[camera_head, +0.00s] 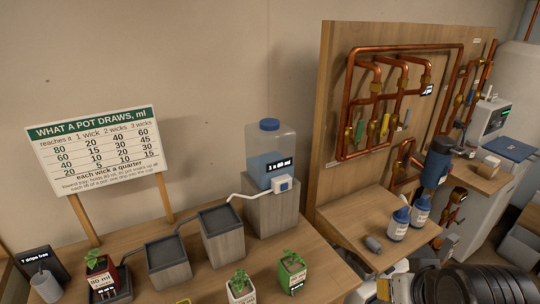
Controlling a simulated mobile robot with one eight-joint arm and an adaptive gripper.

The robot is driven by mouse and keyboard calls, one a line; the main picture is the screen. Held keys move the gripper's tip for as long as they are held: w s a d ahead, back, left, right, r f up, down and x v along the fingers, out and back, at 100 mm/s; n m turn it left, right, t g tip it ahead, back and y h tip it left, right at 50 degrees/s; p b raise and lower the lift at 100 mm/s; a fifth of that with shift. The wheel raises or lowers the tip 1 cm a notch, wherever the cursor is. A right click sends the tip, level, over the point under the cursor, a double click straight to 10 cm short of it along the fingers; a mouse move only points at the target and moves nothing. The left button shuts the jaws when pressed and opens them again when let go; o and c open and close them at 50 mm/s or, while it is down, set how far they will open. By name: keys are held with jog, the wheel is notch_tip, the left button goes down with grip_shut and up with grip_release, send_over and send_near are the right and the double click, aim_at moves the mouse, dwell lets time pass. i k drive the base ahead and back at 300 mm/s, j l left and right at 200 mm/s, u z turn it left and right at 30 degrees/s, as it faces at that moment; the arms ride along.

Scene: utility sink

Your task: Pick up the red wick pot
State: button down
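The red wick pot (103,273) is at the lower left, with a small green plant in it and a white label on its front. It is upright and appears to stand in or on a small dark tray (121,294), just left of a grey-topped block. Its lower part is partly hidden by the label and tray. My gripper's fingers do not show. Parts of my arm, white and black, fill the bottom right corner, far from the red pot.
Stepped dark trays (168,254) (221,220) lead up to a water tank (270,155). A grey cup (46,287) and small display (40,262) sit left. A sign (97,150) stands behind.

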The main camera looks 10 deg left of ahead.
aim_at(101, 272)
jog(key=u, duration=1.95)
jog(key=i+j+u, duration=0.1)
jog(key=i+j, duration=0.5)
jog(key=i, duration=0.25)
jog(key=i+j+u, duration=0.15)
jog(key=i+j, duration=0.15)
jog(key=i, duration=0.1)
